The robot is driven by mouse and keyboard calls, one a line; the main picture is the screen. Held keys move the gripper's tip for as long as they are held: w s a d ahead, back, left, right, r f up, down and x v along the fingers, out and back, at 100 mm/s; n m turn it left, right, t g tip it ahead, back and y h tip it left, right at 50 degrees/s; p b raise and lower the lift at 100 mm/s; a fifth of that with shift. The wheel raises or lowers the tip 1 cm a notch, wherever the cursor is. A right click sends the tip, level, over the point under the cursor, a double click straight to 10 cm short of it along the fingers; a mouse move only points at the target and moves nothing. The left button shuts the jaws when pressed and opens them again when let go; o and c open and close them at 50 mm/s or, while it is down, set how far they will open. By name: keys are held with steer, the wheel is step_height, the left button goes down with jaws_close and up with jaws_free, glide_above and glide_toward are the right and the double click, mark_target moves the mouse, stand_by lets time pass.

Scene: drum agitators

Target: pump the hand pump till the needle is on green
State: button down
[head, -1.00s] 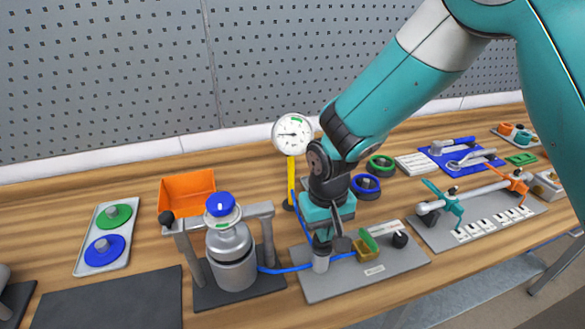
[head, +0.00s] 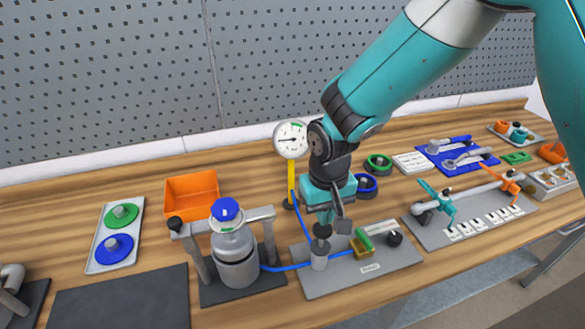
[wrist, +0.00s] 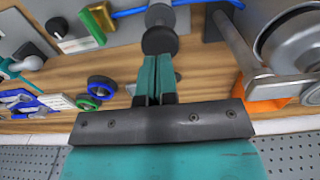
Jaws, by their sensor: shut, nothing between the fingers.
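The hand pump (head: 320,261) is a small grey cylinder with a black top, standing on a grey plate. Its black knob (head: 321,231) is raised above the cylinder. In the wrist view the knob (wrist: 160,41) lies just beyond the fingertips. My gripper (head: 325,222) is shut and empty, pointing down right over the knob; whether it touches cannot be told. In the wrist view my gripper (wrist: 157,58) has its teal fingers together. The white round gauge (head: 291,140) stands on a yellow post behind. Its needle points left, off the green mark at the upper right.
A blue hose (head: 286,268) joins the pump to a silver bottle (head: 235,255) in a grey frame at left. A brass block with a green lever (head: 362,243) and a black knob (head: 395,238) sit right of the pump. An orange bin (head: 192,195) stands behind left.

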mark_target(322, 234)
steer(key=shift+f+b, duration=2.2)
steer(key=shift+f, duration=1.05)
step_height(322, 234, up, 7)
steer(key=p, duration=0.5)
steer(key=shift+f, duration=0.2)
steer(key=shift+f, duration=0.15)
steer(key=shift+f+b, duration=2.25)
steer(key=shift+f, duration=0.95)
step_height(322, 234, up, 7)
steer(key=p, duration=0.5)
steer(key=shift+f, duration=0.15)
steer(key=shift+f, duration=0.15)
